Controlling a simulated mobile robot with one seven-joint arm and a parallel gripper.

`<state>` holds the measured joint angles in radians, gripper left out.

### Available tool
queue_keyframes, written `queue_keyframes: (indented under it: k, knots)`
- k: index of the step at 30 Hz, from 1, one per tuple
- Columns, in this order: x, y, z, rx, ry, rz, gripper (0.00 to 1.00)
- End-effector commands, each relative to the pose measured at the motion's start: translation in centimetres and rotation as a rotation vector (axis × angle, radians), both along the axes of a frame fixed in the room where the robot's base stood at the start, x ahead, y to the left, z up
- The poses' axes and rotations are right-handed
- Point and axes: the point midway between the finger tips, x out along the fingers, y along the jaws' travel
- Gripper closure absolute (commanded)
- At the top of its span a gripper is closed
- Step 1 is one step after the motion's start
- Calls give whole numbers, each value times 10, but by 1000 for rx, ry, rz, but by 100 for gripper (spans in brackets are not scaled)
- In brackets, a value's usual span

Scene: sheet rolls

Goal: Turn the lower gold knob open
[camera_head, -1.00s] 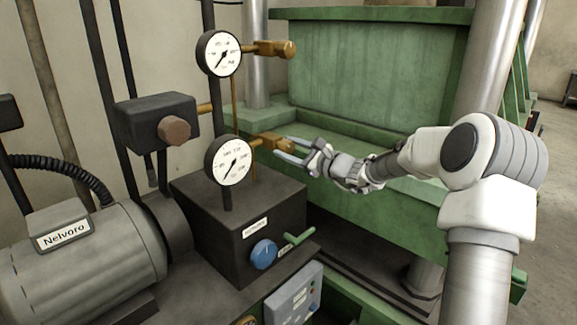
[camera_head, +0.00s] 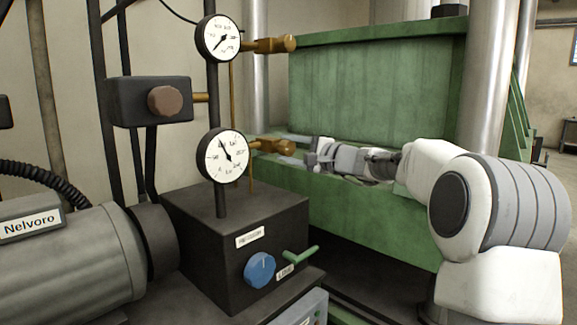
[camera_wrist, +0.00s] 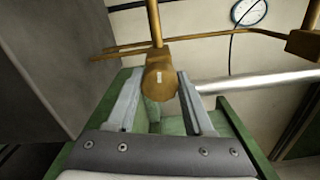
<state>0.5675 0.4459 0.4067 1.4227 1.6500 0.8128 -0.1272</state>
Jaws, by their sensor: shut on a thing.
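The lower gold knob (camera_head: 281,146) sits on a short gold stem to the right of the lower round gauge (camera_head: 223,156). In the wrist view the knob (camera_wrist: 160,78) lies between the two fingers of my gripper (camera_wrist: 160,92), with a small light mark on its face. My gripper (camera_head: 296,160) reaches it from the right in the head view and is shut on it. The lower gauge needle points up and to the left. The upper gold knob (camera_head: 284,44) beside the upper gauge (camera_head: 218,38) is free.
A dark box with a blue dial (camera_head: 259,269) and a green lever (camera_head: 300,257) stands below the gauges. A grey motor (camera_head: 70,262) is at the left. The green press frame (camera_head: 370,95) stands behind my arm.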

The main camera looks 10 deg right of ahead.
Motion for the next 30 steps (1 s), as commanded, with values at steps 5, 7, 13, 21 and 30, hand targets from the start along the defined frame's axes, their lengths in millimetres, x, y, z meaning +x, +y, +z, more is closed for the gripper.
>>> queue_keyframes:
  k: [5, 7, 13, 21, 30]
  knots:
    - [0, 0, -4, -60, -43, -1, 100]
    - [0, -1, -3, -75, -53, -2, 100]
    - [0, -1, -1, -98, -68, -2, 100]
    - [0, -1, -1, -101, -70, -2, 100]
    - [0, -1, 0, -99, -71, -1, 18]
